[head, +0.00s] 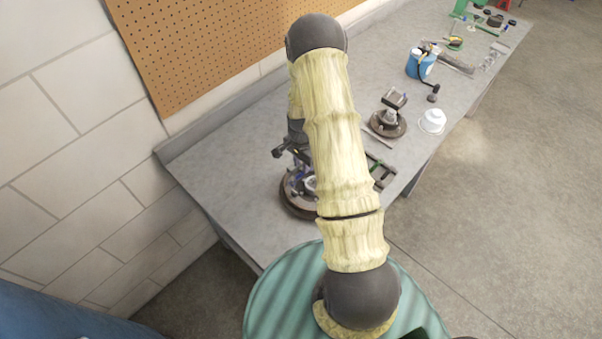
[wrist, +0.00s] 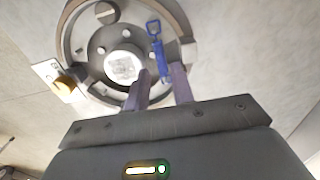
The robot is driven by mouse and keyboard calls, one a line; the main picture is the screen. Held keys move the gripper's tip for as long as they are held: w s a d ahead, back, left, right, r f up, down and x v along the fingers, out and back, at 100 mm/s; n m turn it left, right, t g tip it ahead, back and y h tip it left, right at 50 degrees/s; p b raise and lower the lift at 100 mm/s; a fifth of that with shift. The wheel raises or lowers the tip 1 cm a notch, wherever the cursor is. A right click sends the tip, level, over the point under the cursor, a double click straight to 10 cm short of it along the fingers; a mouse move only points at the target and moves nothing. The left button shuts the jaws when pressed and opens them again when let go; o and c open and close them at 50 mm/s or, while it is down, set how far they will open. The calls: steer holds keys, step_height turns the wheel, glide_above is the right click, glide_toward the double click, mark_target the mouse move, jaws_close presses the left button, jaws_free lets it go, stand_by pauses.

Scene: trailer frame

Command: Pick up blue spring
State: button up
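The blue spring (wrist: 161,62) shows in the wrist view, with a small loop at its top end. It appears to lie over a round hub-like part (wrist: 72,42) with a light centre. My gripper (wrist: 161,78) is open, with one dark finger on each side of the spring's lower end. I see small gaps between the fingers and the spring, but cannot tell its height against the fingertips. In the head view my gripper (head: 287,150) is above the round part (head: 297,206) on the workbench. My arm hides much of that area.
The grey workbench (head: 235,150) runs along a wall with a pegboard (head: 205,45). Farther along it are a round-based part (head: 388,125), a white bowl-shaped item (head: 432,121) and a blue container (head: 420,66). In the wrist view a pale plate with a yellowish knob (wrist: 66,85) sits left of the hub.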

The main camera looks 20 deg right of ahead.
mark_target(301, 173)
steer(key=shift+w+f+p, duration=0.1)
steer(key=shift+f+p, duration=0.8)
steer(key=shift+f, duration=1.05)
jaws_close()
